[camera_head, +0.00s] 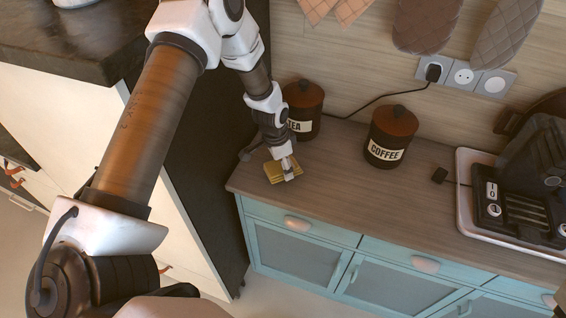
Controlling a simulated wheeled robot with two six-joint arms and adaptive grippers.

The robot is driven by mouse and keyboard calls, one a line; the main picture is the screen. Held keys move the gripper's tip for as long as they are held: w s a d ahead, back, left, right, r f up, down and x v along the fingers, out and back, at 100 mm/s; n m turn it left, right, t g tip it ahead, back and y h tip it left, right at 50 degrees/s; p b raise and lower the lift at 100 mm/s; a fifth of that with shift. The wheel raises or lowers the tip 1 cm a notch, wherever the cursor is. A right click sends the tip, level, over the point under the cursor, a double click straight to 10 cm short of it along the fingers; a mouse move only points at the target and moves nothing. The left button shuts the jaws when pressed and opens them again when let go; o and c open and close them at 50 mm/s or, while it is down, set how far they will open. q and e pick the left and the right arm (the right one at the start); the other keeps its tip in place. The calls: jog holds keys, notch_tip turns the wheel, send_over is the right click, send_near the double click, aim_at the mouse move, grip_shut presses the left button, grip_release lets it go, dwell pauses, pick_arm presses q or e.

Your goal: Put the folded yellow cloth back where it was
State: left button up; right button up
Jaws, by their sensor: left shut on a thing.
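The folded yellow cloth (273,172) is at the left end of the wooden counter (340,165), near its front left corner. My left gripper (287,172) is shut on the cloth from above. The fingers hide part of it. I cannot tell whether the cloth touches the counter or is held just above it. My right gripper is not in view.
A TEA canister (304,110) stands close behind my left gripper, and a COFFEE canister (390,137) stands to the right. A black cable runs to the wall sockets (464,75). The counter front is clear between cloth and toaster.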

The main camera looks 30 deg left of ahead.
aim_at(278, 166)
pick_arm(q)
jog(key=shift+f, duration=0.4)
jog(key=shift+w, duration=0.15)
jog(key=shift+f, duration=0.15)
jog(key=o, duration=1.1)
jog(key=shift+r, duration=0.45)
notch_tip(278, 166, up, 11)
jog(key=s+b, duration=0.1)
jog(key=shift+s+a+r, duration=0.15)
jog(key=shift+s+a, duration=0.15)
jog(key=shift+a, duration=0.15)
